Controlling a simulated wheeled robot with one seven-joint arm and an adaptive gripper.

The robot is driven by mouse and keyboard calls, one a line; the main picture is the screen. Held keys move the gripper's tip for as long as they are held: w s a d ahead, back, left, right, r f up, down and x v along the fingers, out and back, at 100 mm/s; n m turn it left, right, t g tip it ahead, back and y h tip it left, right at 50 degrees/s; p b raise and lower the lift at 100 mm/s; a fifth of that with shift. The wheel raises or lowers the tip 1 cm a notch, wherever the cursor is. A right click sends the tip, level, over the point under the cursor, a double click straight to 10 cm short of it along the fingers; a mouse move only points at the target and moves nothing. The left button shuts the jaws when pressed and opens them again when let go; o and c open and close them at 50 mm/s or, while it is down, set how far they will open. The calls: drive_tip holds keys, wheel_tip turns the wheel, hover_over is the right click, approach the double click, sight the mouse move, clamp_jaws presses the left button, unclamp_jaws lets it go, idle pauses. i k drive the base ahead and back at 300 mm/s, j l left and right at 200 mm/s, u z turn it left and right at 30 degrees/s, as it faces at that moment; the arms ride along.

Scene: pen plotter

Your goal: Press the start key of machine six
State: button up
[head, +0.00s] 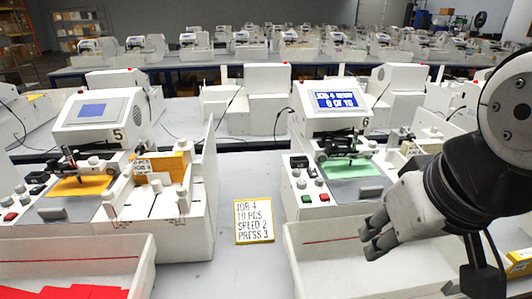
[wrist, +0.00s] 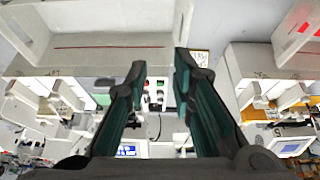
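Machine six (head: 336,122) is white, with a lit blue screen (head: 340,100) and a "6" beside it. Its front-left panel carries knobs, a green key (head: 306,198) and a red key (head: 324,197); which is the start key I cannot read. A green sheet (head: 352,169) lies under its pen head. My gripper (head: 372,236) is in front of the machine, right of the keys and above the white tray. In the wrist view, my gripper (wrist: 160,68) has its fingers apart with nothing between them. The machine's panel shows inverted beyond the fingers.
A white tray (head: 300,262) stands before machine six. A yellow-edged card (head: 254,221) reads job 4, 10 pcs, speed 2, press 3. Machine five (head: 100,118) stands left, with a tray of red pieces (head: 80,291) before it.

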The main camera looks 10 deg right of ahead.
sight(305, 198)
drive_tip(key=i+j, duration=0.1)
drive_tip(key=j, duration=0.4)
drive_tip(key=i+j, duration=0.1)
drive_tip(key=j, duration=0.35)
drive_tip(key=i+j, duration=0.15)
drive_tip(key=j, duration=0.35)
drive_tip(key=z, duration=1.6)
